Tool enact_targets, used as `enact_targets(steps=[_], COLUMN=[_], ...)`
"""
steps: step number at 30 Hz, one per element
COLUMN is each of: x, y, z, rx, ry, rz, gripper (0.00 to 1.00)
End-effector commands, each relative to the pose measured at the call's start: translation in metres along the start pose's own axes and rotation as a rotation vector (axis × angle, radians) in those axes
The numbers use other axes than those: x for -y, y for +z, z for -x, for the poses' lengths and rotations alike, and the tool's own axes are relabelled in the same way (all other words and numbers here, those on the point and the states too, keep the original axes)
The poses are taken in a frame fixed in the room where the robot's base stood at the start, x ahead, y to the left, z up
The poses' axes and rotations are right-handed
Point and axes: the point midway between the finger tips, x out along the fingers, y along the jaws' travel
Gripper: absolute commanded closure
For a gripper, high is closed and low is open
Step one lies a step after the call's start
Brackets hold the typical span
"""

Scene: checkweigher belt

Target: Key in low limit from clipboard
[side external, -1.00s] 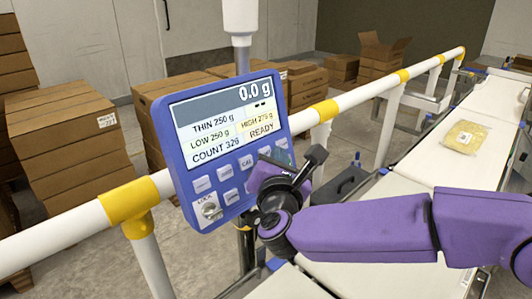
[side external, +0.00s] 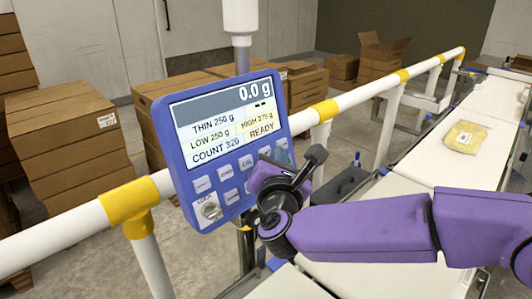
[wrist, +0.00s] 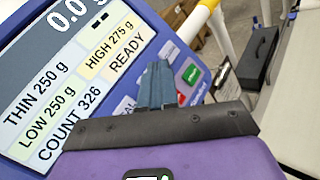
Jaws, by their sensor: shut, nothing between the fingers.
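The blue checkweigher panel (side external: 178,150) faces the camera on a post. Its screen (side external: 226,118) reads 0.0 g, THIN 250 g, LOW 250 g, HIGH 275 g, READY and COUNT 326. Below are white buttons, one marked CAL (side external: 246,162), and a lock switch (side external: 210,211) at the lower left. My gripper (side external: 268,160) is shut and empty in front of the right-hand buttons, covering some of them. In the wrist view, the fingertips (wrist: 157,72) lie over the button area beside a red and a green button (wrist: 193,75). Whether they touch the panel I cannot tell.
A white rail (side external: 385,83) with yellow joints runs behind the panel. The belt (side external: 475,105) at right carries a yellow packet (side external: 463,137). A black case (side external: 340,187) lies beyond my gripper. Cardboard boxes (side external: 65,130) stand behind the rail.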

Motion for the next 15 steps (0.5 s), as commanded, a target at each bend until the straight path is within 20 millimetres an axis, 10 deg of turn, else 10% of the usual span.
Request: enact_targets(steps=[15], x=[-0.0037], y=[-0.0044], z=[-0.0059], rx=[0.0], ry=[-0.001], rz=[-0.001], gripper=[1.0])
